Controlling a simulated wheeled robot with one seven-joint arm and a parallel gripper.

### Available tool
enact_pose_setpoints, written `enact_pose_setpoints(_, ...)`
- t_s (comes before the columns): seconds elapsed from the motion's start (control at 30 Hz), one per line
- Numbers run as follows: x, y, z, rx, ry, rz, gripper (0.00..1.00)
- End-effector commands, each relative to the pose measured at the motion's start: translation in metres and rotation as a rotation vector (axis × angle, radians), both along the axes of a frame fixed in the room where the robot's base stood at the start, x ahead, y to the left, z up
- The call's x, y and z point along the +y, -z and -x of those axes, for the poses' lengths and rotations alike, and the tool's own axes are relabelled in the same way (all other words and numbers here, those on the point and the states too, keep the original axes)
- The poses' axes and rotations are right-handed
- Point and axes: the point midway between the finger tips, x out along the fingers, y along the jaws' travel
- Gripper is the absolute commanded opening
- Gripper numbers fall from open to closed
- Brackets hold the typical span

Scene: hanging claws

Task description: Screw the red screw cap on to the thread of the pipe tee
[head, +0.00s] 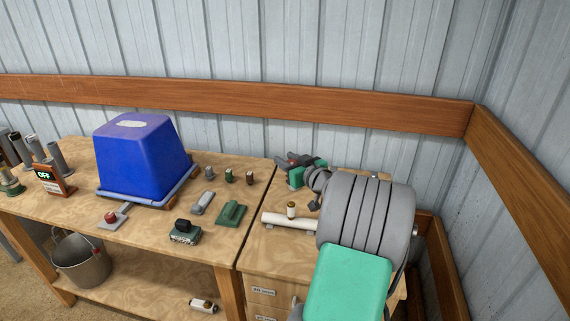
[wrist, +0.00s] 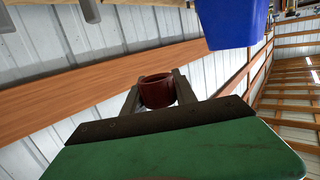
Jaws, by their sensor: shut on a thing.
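In the wrist view, my gripper (wrist: 158,92) is shut on the red screw cap (wrist: 157,91), which sits between the two dark fingers. The cap is small and partly hidden by the fingers in the head view. The tee does not show in the wrist view. My arm hides the tee's right end in the head view.
A blue tub (head: 145,155) stands upside down on the left bench, also seen in the wrist view (wrist: 232,22). A green block (head: 231,213), a red button (head: 111,217) and several small parts lie around it. A wooden rail (head: 230,96) runs along the wall behind.

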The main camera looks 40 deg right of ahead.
Motion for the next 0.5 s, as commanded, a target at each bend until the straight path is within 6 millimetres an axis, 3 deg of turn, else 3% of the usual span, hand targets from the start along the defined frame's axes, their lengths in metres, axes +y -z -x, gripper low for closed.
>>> enact_pose_setpoints(0.03, 0.0, 0.01, 0.0, 0.0, 0.0, 0.0, 0.0)
enact_pose_setpoints(0.5, 0.001, 0.062, -0.001, -0.001, -0.002, 0.001, 0.0)
